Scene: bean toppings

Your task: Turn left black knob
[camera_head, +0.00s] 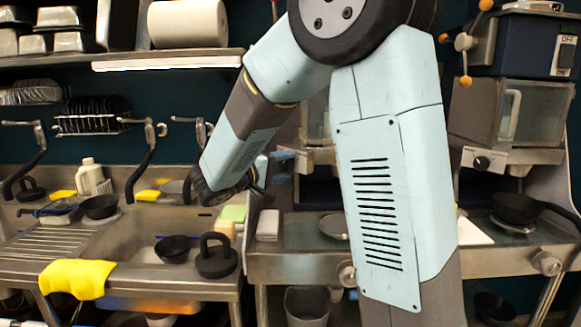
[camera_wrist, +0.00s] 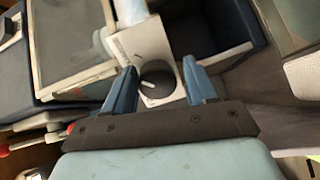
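A round black knob (camera_wrist: 157,84) with a white mark sits on a pale metal housing (camera_wrist: 145,45) in the wrist view. My gripper (camera_wrist: 159,67) is open, with one blue finger on either side of the knob in that view. I cannot tell whether the fingers touch it. That knob is hidden or too small to make out there. Another black knob (camera_head: 481,162) shows on the right appliance, right of my arm.
The steel counter (camera_head: 290,262) runs below, with a grey block (camera_head: 268,225) near my gripper. A sink with a black pan (camera_head: 100,206) and a yellow cloth (camera_head: 76,278) is at left. A black pan (camera_head: 517,207) stands at right. A shelf (camera_head: 170,58) runs above.

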